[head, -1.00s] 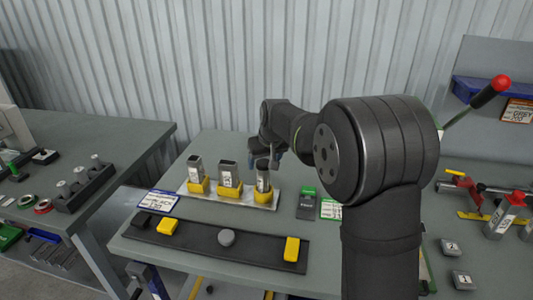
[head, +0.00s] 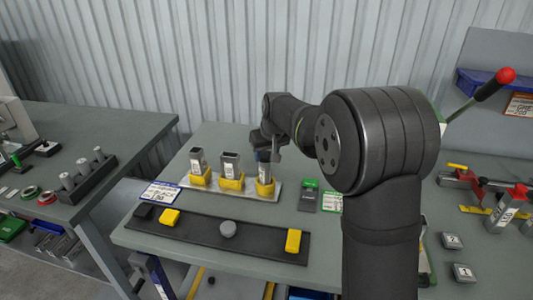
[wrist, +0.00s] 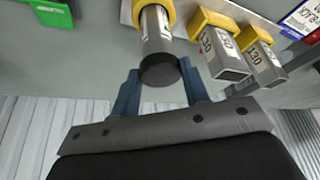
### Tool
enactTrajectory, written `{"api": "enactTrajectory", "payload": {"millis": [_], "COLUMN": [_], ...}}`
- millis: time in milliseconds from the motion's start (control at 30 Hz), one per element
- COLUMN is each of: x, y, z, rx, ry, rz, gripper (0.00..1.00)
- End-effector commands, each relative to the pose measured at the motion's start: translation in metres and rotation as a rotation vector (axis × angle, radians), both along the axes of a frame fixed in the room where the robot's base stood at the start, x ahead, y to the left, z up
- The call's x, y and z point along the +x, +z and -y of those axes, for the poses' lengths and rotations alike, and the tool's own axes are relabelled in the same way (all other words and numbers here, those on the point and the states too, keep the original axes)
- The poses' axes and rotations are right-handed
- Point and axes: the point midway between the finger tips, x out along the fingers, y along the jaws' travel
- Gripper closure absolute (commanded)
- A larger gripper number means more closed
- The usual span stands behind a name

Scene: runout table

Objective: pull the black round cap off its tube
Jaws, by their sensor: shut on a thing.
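The round tube (head: 264,174) stands in the rightmost yellow holder on a light plate; it also shows in the wrist view (wrist: 155,30). The black round cap (wrist: 159,71) is at the tube's end with no gap visible between them. My gripper (wrist: 159,67) has its two blue fingers on either side of the cap and is shut on it. In the head view my gripper (head: 266,152) is over the tube's top, and the cap is hidden there.
Two square tubes (head: 230,164) (head: 198,160) stand in yellow holders to the left. A dark strip (head: 190,229) in front carries yellow blocks and a grey round piece (head: 228,229). A green-topped block (head: 308,196) stands to the right.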

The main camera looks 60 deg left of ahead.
Motion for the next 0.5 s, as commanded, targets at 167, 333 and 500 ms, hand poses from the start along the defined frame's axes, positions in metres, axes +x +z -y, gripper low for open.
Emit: {"api": "enactTrajectory", "payload": {"millis": [167,333,500], "x": [0.0001,0.0001,0.0001], "y": [0.0001,0.0003,0.0035], "z": [0.0001,0.0,0.0], "rx": [0.0,0.0,0.001], "ry": [0.0,0.0,0.0], "rz": [0.0,0.0,0.0], "gripper": [0.99,0.99,0.99]}}
